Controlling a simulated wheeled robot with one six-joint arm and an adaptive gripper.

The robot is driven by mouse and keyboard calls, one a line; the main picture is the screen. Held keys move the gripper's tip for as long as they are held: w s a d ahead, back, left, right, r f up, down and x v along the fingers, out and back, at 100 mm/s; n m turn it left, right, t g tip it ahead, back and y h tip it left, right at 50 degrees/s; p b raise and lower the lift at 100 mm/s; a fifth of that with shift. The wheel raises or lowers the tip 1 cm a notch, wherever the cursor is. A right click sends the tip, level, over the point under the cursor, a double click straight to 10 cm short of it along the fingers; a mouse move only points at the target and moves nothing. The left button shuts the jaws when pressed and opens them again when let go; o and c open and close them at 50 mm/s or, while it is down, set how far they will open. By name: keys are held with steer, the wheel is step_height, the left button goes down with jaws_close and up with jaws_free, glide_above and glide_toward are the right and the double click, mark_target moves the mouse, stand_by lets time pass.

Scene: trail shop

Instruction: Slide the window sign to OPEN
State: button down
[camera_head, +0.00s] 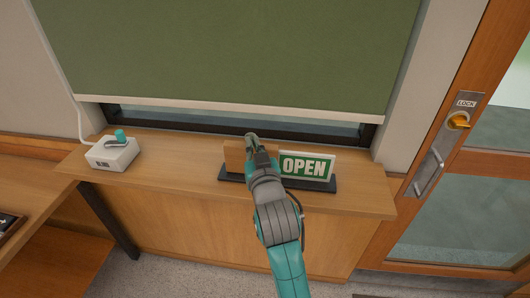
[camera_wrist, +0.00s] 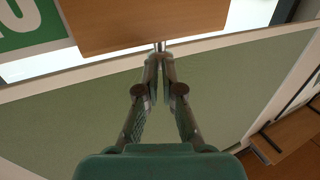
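The window sign stands in a dark base (camera_head: 325,186) on the wooden sill counter. Its right part is a green panel reading OPEN (camera_head: 305,166) in white, fully uncovered in the head view. A plain wooden slider panel (camera_head: 234,156) covers the left part. In the wrist view the wooden panel (camera_wrist: 145,22) is at the top, with part of the green panel (camera_wrist: 28,22) at its left. My gripper (camera_head: 253,140) is at the wooden panel's right end. In the wrist view its fingers (camera_wrist: 160,56) are closed together around a thin metal knob (camera_wrist: 159,46) at the panel's edge.
A white box with a teal-tipped lever (camera_head: 112,154) stands on the counter at left. A green blind (camera_head: 230,50) hangs low behind the sign, above a narrow window gap. The counter right of the sign is clear.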

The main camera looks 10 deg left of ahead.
steer(key=c, duration=1.6)
jaws_free()
steer(key=shift+w+d+r, duration=0.3)
steer(key=shift+w+d, duration=0.1)
steer(key=shift+d, duration=0.05)
steer(key=shift+c, duration=0.2)
steer(key=o, duration=0.8)
steer(key=shift+w+d+f, duration=0.15)
steer(key=shift+w+d, duration=0.2)
steer(key=shift+d, duration=0.05)
steer(key=shift+c, duration=0.2)
steer(key=shift+s+a+f, duration=0.1)
steer(key=shift+s+f, duration=0.05)
steer(key=shift+s, duration=0.05)
steer(key=d+v, duration=0.1)
steer(key=v, duration=1.4)
steer(key=shift+d+m+h, duration=0.3)
steer(key=shift+d+h, duration=0.1)
